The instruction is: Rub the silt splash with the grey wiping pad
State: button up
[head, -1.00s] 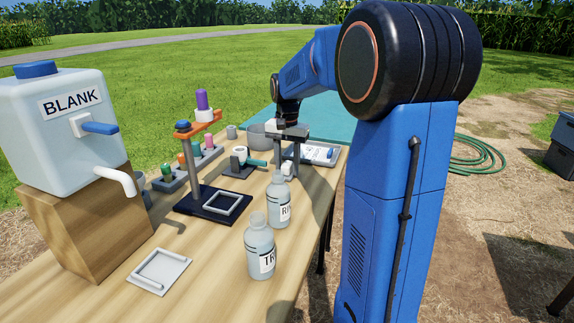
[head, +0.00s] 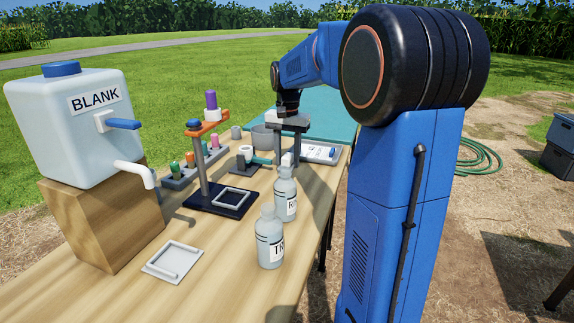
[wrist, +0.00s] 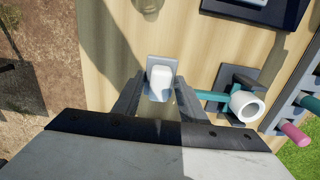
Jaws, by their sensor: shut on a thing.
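The wiping pad (wrist: 161,66) is a grey rectangular plate with a white block on it. In the wrist view it sits between the two fingers of my gripper (wrist: 158,100), which is shut on it, over the wooden table (wrist: 100,35) near its edge. In the head view my gripper (head: 291,138) points down over the table's right side, behind the bottles, and the pad is mostly hidden there. I cannot tell whether the pad touches the table. I cannot make out the silt splash clearly in either view.
A teal tool with a white ring (wrist: 247,106) lies close right of my gripper in the wrist view. Two labelled bottles (head: 285,195) (head: 270,240) stand in front of it in the head view. A dark-based stand (head: 205,195) and BLANK tank (head: 70,125) are left.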

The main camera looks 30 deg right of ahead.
jog(key=shift+r, duration=1.9)
